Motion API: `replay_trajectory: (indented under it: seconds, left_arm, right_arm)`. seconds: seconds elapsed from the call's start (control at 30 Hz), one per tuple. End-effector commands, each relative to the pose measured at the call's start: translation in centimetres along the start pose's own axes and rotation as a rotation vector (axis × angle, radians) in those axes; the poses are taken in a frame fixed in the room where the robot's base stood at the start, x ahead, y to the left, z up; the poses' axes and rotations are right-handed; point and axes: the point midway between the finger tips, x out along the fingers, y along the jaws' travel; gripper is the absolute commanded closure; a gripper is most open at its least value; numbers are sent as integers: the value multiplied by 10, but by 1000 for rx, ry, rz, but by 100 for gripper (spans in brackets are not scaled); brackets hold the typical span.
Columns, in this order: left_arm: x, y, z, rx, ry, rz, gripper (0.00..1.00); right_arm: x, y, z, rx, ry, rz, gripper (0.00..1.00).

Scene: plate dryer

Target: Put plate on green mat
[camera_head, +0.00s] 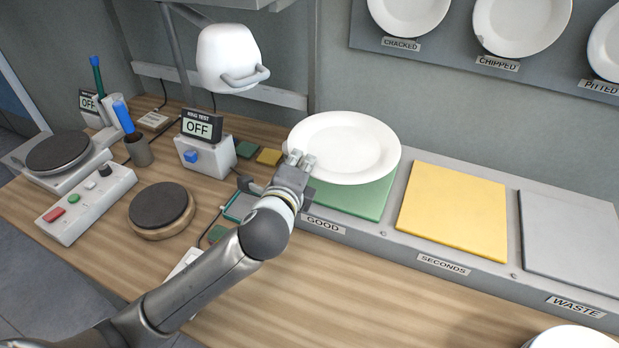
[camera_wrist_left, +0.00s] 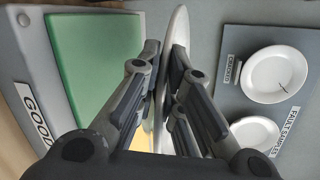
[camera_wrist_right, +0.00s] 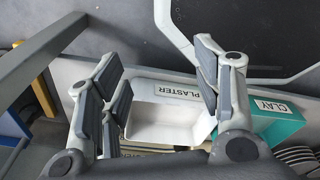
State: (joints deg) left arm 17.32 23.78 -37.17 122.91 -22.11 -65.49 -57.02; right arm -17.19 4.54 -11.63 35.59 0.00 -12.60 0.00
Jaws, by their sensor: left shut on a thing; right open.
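The white plate (camera_head: 345,142) is held by its near left edge in my left gripper (camera_head: 300,161), above the green mat (camera_head: 357,203). The mat lies behind the GOOD label (camera_head: 322,225), and the plate hides part of it. In the left wrist view the plate (camera_wrist_left: 180,30) is edge-on between the fingers of my left gripper (camera_wrist_left: 163,90), and the green mat (camera_wrist_left: 90,60) shows beside it, not covered there. I cannot tell the exact gap between plate and mat. My right gripper (camera_wrist_right: 160,100) is open and empty, with a white PLASTER bin beyond it.
The yellow mat (camera_head: 455,212) and grey mat (camera_head: 572,240) lie to the right. Sample plates (camera_head: 522,22) hang on the wall. A tester box (camera_head: 205,153) and turntable (camera_head: 161,208) stand left. Another white plate (camera_head: 572,337) shows at bottom right. A teal CLAY bin (camera_wrist_right: 272,125) is near my right gripper.

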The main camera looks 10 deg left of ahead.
Motion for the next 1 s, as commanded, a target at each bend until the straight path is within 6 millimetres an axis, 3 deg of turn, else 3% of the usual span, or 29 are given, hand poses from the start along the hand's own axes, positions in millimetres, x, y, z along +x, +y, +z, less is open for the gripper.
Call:
replay_trajectory:
  seconds: [0.1,0.3,0.47,0.7,1.0]
  left_arm:
    - [20,13,-8,-1,-1,0,100]
    - [39,25,-15,-2,0,-3,100]
    - [46,30,-19,-1,1,-3,100]
    - [54,57,-26,1,0,0,100]
    - [55,60,-28,-1,1,-3,100]
  right_arm:
    - [0,7,1,3,-2,9,41]
    - [-1,9,2,3,-2,11,41]
    - [-1,8,2,3,-2,9,41]
    - [-6,-2,0,4,-1,-2,41]
    - [-5,-6,-1,3,0,-7,41]
